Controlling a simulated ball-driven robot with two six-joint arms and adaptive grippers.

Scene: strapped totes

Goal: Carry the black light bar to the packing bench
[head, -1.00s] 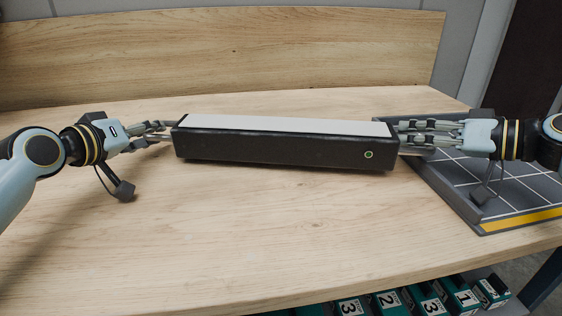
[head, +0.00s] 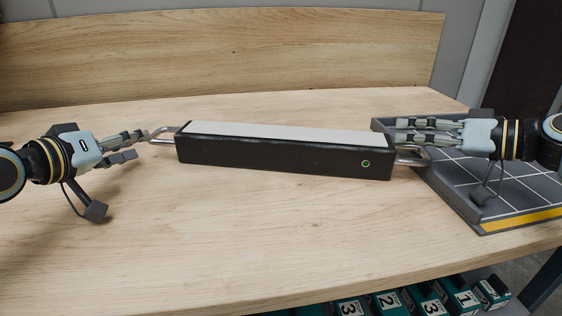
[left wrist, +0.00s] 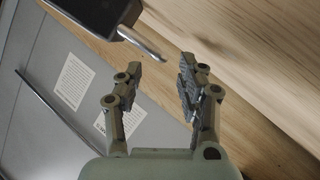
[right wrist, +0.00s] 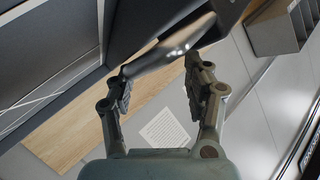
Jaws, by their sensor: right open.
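The black light bar (head: 275,157) has a pale top, a small green ring near its right end and a metal handle at each end. It lies across the wooden packing bench (head: 230,235), seemingly resting on it. My left gripper (head: 146,145) is open, just left of the left handle (head: 163,132); in the left wrist view the handle (left wrist: 142,44) lies beyond the parted fingertips. My right gripper (head: 398,131) is open at the bar's right end, by the right handle (head: 412,156). In the right wrist view that handle (right wrist: 165,53) passes across in front of the fingertips.
A grey tray (head: 500,185) with white grid lines and a yellow stripe sits at the bench's right. A wooden backboard (head: 220,45) stands behind. Numbered teal boxes (head: 390,302) sit below the front edge. The bench in front of the bar is clear.

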